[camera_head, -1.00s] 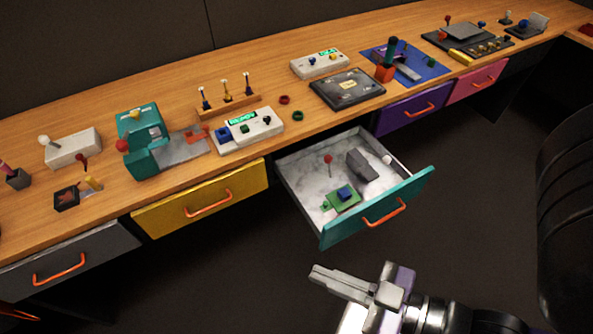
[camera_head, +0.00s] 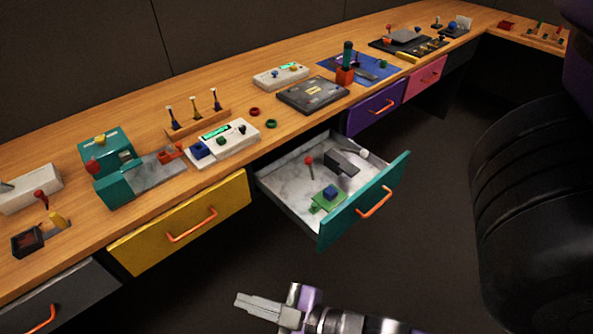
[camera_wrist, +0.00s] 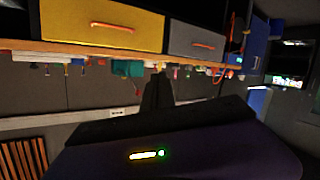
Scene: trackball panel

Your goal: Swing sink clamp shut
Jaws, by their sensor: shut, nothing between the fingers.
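I cannot tell for certain which object is the sink clamp. A teal drawer (camera_head: 325,232) stands pulled out, with a pale marbled floor. In it are a red-knobbed upright lever (camera_head: 310,166), a dark grey block (camera_head: 342,163) and a green piece with a blue block (camera_head: 329,197). On the bench stands a teal device (camera_head: 107,152) with a red knob and a grey plate. My gripper (camera_head: 240,304) is shut and empty, low in front of the drawers, apart from everything. Its dark fingers show in the wrist view (camera_wrist: 157,92).
The wooden bench (camera_head: 230,92) carries several panels, including a white box with a green display (camera_head: 222,142). Yellow (camera_head: 180,225), purple (camera_head: 375,108) and pink (camera_head: 426,76) drawers are closed. The floor between is clear.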

